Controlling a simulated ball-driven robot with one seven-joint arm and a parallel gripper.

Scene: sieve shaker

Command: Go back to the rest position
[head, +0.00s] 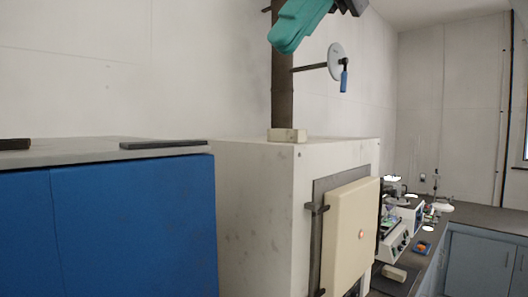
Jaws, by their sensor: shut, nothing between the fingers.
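My gripper is not seen in the head view. A rounded teal part with dark pieces beside it enters at the top edge, in front of a brown column; I cannot tell what it belongs to. No sieve shaker can be made out.
A blue cabinet (130,225) with a grey top stands at left, a dark flat slab (163,144) on it. Beside it is a cream furnace (252,215) with a shut door (348,238). The column (282,85) rises there, near a blue-handled wheel (335,62). Instruments crowd the right bench (480,217).

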